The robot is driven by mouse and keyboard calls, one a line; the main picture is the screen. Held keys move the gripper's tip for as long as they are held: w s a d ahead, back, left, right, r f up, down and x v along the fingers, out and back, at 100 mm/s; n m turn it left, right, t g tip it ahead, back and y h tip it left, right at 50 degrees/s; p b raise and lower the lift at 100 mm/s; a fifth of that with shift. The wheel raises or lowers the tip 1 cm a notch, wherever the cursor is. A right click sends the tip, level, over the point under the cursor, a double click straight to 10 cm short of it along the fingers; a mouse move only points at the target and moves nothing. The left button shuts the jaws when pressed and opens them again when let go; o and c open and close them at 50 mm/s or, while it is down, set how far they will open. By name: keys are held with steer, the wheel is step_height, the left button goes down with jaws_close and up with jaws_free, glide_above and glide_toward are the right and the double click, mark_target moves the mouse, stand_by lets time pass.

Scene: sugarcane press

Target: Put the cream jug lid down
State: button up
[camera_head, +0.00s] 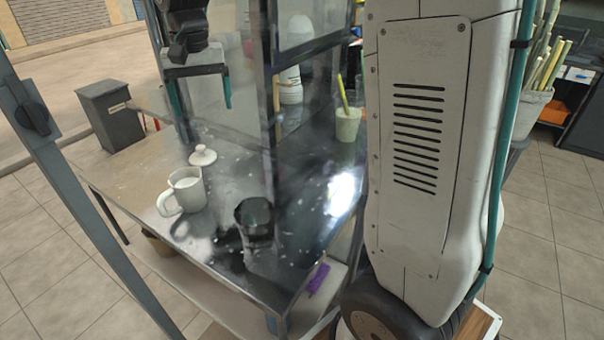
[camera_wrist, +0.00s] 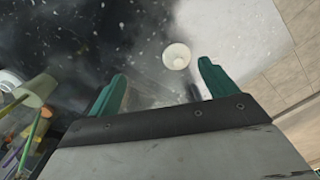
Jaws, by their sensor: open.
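The cream jug lid (camera_head: 203,156), pale with a small knob, rests on the dark metal table just behind the cream jug (camera_head: 188,192). It stands apart from my gripper. In the wrist view the lid (camera_wrist: 177,55) is a pale disc ahead of my fingers, nearer the right one. My gripper (camera_head: 203,106) hangs above the table over the lid, its teal fingers spread and empty. The wrist view also shows both fingers (camera_wrist: 162,71) apart with nothing between them. The jug's handle faces left, and its top is uncovered.
A dark cup (camera_head: 253,218) stands near the table's front. A pale cup with green stalks (camera_head: 347,124) and a white bottle (camera_head: 290,86) stand farther back right. A metal post (camera_head: 265,110) rises beside my gripper. A grey bin (camera_head: 112,118) stands beyond the table's left edge.

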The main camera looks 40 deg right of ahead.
steer(key=s+d+f+n, duration=0.1)
steer(key=s+f+n, duration=0.1)
steer(key=s, duration=1.3)
steer(key=s+d+f+n+t, duration=0.1)
steer(key=s+n, duration=0.1)
steer(key=s, duration=1.4)
steer(key=shift+s+d+f, duration=0.15)
steer(key=shift+s+f, duration=0.1)
steer(key=shift+f, duration=0.15)
